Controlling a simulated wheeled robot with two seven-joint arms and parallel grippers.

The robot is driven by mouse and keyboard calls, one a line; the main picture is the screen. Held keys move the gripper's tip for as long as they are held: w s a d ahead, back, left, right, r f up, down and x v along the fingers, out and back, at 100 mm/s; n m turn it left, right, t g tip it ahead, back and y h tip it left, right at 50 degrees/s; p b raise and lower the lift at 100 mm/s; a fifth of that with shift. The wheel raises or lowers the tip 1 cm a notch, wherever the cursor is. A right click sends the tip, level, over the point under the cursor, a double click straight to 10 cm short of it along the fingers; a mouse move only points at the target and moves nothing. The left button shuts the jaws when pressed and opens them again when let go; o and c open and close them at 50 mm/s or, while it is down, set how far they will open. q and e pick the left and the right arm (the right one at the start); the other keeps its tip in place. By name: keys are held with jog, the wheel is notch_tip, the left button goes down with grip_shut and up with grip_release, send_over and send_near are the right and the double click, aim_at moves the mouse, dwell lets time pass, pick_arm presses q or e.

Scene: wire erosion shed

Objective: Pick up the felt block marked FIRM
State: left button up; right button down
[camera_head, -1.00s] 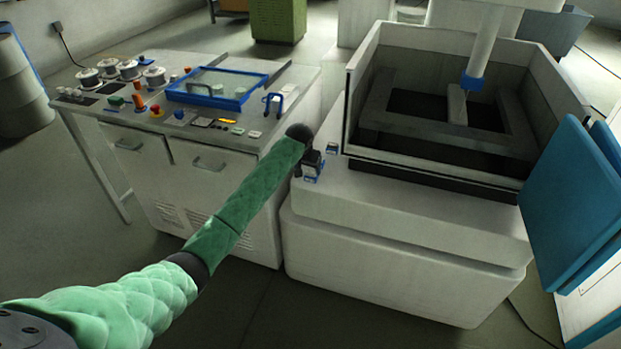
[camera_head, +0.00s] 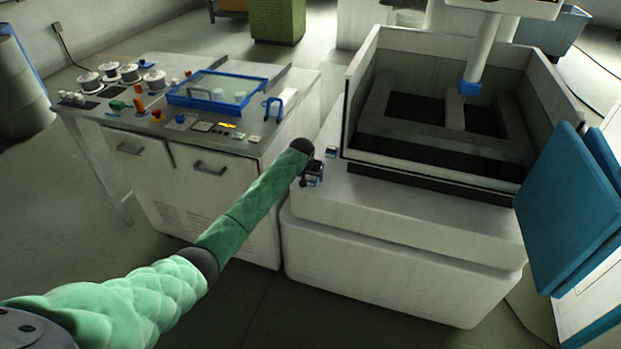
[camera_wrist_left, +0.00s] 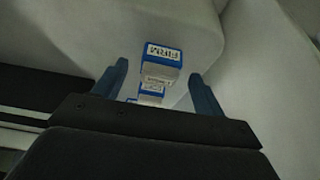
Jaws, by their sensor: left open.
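A small blue block with a white label (camera_wrist_left: 162,53) shows in the left wrist view on a pale surface, just ahead of the fingers. Its dark lettering is upside down and looks like FIRM, though it is blurred. My left gripper (camera_wrist_left: 158,70) is open and empty, with one dark blue finger on each side below the block. In the head view my left gripper (camera_head: 312,174) is over the white ledge and hides most of what is under it. Other labelled blocks (camera_wrist_left: 155,80) show between the fingers. One small block (camera_head: 331,152) sits apart on the ledge. My right gripper is not in view.
The white ledge (camera_head: 420,215) is clear in front of the open machine tank (camera_head: 440,160). A grey cabinet (camera_head: 225,195) at left carries spools, knobs and a blue-framed tray (camera_head: 218,88). Blue panels (camera_head: 570,210) stand at right.

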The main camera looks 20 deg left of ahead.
pick_arm(q)
jog(key=shift+x, duration=0.85)
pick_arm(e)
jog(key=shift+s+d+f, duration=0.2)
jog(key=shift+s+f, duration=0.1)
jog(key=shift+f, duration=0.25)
pick_arm(q)
jog(key=c, duration=0.9)
jog(key=shift+c, duration=0.9)
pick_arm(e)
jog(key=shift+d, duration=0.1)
